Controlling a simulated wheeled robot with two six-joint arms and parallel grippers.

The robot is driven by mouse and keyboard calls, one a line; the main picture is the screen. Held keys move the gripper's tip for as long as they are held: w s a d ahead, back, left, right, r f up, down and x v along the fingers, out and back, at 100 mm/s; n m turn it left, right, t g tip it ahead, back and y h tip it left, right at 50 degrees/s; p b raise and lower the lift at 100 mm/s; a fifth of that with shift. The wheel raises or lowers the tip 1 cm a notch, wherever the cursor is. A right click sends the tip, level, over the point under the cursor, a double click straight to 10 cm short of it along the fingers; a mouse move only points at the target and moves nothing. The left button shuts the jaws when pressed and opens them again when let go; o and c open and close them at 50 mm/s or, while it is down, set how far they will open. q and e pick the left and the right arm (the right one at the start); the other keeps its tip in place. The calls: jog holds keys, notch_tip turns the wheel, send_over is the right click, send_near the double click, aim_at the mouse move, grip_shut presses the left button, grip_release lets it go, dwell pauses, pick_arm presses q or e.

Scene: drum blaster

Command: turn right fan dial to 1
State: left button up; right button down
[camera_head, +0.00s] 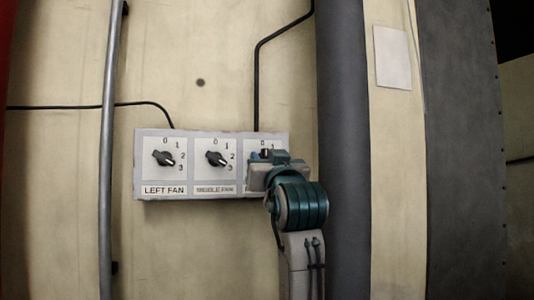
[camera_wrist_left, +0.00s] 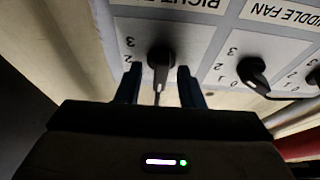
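A grey control box (camera_head: 211,196) on the wall carries three black dials. The right fan dial is largely hidden by my left gripper (camera_head: 266,160) in the head view. In the left wrist view, seen upside down, the right fan dial (camera_wrist_left: 160,58) sits between the two fingers of my left gripper (camera_wrist_left: 160,88). The fingers are open, with a gap visible on each side of the knob. The knob's grip runs roughly up and down in that view. The 2 and 3 show at its left; the 0 and 1 are hidden or unclear. My right gripper is not in view.
The middle fan dial (camera_head: 215,158) and left fan dial (camera_head: 163,158) are left of my gripper. A thick dark pipe (camera_head: 343,100) stands close to the box's right side. A thin grey pipe (camera_head: 108,150) runs up at the left. Black cables enter the box top.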

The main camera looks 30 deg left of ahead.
pick_arm(q)
jog(key=shift+c, duration=0.4)
jog(key=c, duration=0.6)
jog(key=shift+o, duration=0.2)
jog(key=shift+m+t, duration=0.3)
jog(key=shift+m, duration=0.1)
jog(key=shift+m+t+h+b, duration=0.45)
jog(key=shift+m+h, duration=0.75)
jog(key=shift+m, duration=1.35)
jog(key=shift+m+t+h+b, duration=0.15)
jog(key=shift+m+t+h, duration=0.85)
jog(key=shift+m, duration=1.55)
jog(key=shift+g, duration=0.25)
jog(key=shift+c, duration=0.2)
jog(key=o, duration=0.7)
